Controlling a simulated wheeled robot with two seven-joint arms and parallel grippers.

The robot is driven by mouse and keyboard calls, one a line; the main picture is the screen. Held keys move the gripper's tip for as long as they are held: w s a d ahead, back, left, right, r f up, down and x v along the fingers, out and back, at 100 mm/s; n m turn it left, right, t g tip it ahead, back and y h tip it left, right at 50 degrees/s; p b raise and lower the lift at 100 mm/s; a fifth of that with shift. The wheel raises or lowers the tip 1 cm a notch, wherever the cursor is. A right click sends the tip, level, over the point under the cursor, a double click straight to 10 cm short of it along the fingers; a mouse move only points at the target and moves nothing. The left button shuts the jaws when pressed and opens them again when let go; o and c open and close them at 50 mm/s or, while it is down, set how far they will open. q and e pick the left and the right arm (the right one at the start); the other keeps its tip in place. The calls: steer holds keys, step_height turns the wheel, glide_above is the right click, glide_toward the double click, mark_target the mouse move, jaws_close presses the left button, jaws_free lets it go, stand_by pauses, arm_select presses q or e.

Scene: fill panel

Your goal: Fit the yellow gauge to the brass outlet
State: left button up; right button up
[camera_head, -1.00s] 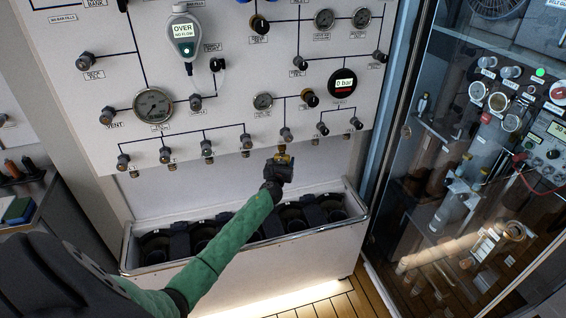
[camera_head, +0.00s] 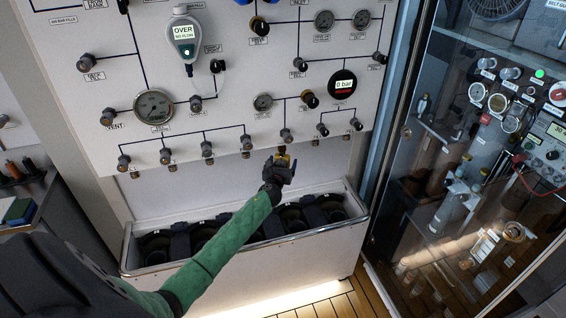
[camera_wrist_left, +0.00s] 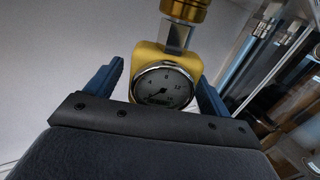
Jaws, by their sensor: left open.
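In the head view the gauge (camera_head: 283,158) is a small yellow spot under the panel's lower row of outlets, in line with the brass outlet (camera_head: 285,147). My left gripper (camera_head: 282,163) is open just below the outlet. Its blue fingers (camera_wrist_left: 157,86) stand on either side of the gauge, with gaps showing. My right gripper is not in view.
The white panel (camera_head: 230,95) carries dials, knobs and a row of outlets. Below stands an open trough (camera_head: 130,245) with dark round sockets. A glass-fronted cabinet (camera_head: 405,205) with bottles is at the right. Bare wall lies between panel and trough.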

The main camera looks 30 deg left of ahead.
arm_select(q)
steer(key=b+v, duration=0.1)
steer(key=v, duration=0.5)
steer(key=shift+s, duration=0.15)
steer(key=shift+d, duration=0.15)
